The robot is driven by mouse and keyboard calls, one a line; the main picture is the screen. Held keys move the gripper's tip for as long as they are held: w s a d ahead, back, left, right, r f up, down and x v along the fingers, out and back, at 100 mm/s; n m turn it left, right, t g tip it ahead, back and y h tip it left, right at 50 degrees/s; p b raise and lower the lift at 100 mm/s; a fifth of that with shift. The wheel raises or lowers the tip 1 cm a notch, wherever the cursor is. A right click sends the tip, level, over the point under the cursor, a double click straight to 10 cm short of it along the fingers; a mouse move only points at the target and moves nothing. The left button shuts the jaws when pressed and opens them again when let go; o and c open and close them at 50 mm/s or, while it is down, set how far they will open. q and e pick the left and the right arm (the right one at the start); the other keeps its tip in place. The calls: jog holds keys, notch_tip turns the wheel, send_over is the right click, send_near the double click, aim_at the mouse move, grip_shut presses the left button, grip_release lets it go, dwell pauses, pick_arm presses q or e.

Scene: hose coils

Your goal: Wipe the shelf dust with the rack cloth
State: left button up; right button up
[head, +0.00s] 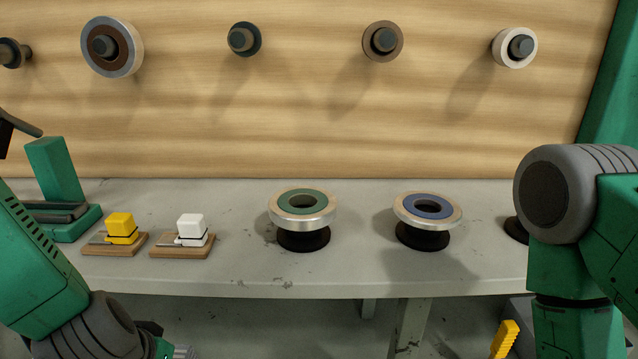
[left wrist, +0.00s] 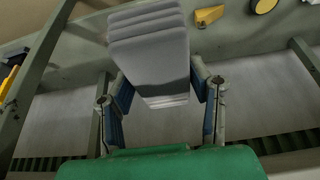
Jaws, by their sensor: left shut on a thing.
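A grey folded cloth (left wrist: 150,55) shows in the left wrist view, with its layered folds towards the top. My left gripper (left wrist: 160,86) is shut on it, with one finger on each side. A grey shelf-like surface (head: 345,270) runs across the head view. Dark specks (head: 278,284) lie near its front edge; I cannot tell whether they are dust or worn paint. My right arm is at the right, its gripper out of view.
On the grey surface stand a yellow block (head: 122,228), a white block (head: 192,229), a green-topped coil (head: 303,208) and a blue-topped coil (head: 428,209). Pegs, some with rings (head: 112,46), line the wooden wall. A yellow ribbed object (head: 505,338) is low at the right.

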pick_arm(q)
notch_tip(320, 180, down, 10)
jog(key=b, duration=0.8)
pick_arm(e)
notch_tip(320, 180, down, 10)
